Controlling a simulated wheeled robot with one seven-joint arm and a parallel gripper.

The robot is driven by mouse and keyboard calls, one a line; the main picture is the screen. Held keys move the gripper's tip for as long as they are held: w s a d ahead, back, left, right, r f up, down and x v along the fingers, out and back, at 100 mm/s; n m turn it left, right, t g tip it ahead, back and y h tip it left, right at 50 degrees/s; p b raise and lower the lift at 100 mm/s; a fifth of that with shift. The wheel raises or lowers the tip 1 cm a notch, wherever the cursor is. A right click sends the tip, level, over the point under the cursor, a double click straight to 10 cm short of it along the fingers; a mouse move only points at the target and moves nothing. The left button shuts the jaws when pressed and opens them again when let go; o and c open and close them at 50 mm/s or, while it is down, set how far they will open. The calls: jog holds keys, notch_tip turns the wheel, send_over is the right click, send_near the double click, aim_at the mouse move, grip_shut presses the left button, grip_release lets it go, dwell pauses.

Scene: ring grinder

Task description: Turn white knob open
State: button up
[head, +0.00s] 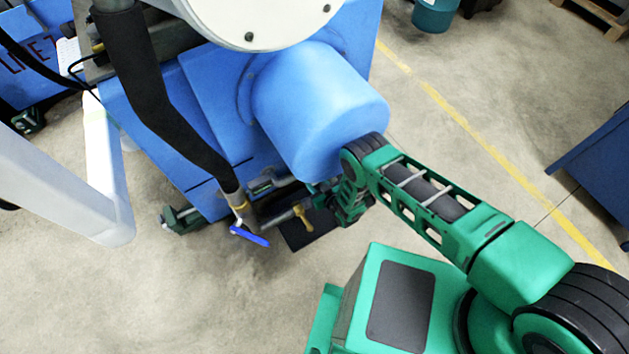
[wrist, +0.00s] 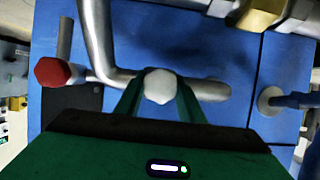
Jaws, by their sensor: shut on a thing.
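The white knob (wrist: 159,86) shows in the middle of the wrist view, in front of a grey metal pipe. My gripper (wrist: 158,92) has its two green fingers on either side of the knob and is shut on it. In the head view my green arm reaches down beside the blue cylinder of the machine. My gripper (head: 350,205) is small there, and the knob cannot be made out.
A red knob (wrist: 52,72) sits on the pipe to the left in the wrist view. A blue lever (head: 249,236) and a brass-coloured valve handle (head: 302,217) are left of my gripper. The blue cylinder (head: 315,110) is close above my arm. Open floor lies in front.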

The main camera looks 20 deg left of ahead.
jog(key=m+g+y, duration=0.1)
jog(key=m, duration=0.1)
jog(key=m+g+y, duration=0.1)
jog(key=m, duration=0.1)
jog(key=shift+w, duration=0.15)
dwell(0.4)
jog(key=shift+y, duration=0.3)
jog(key=o, duration=1)
jog(key=shift+o, duration=0.2)
jog(key=shift+d, duration=0.15)
jog(key=v, duration=1)
jog(key=shift+d, duration=0.15)
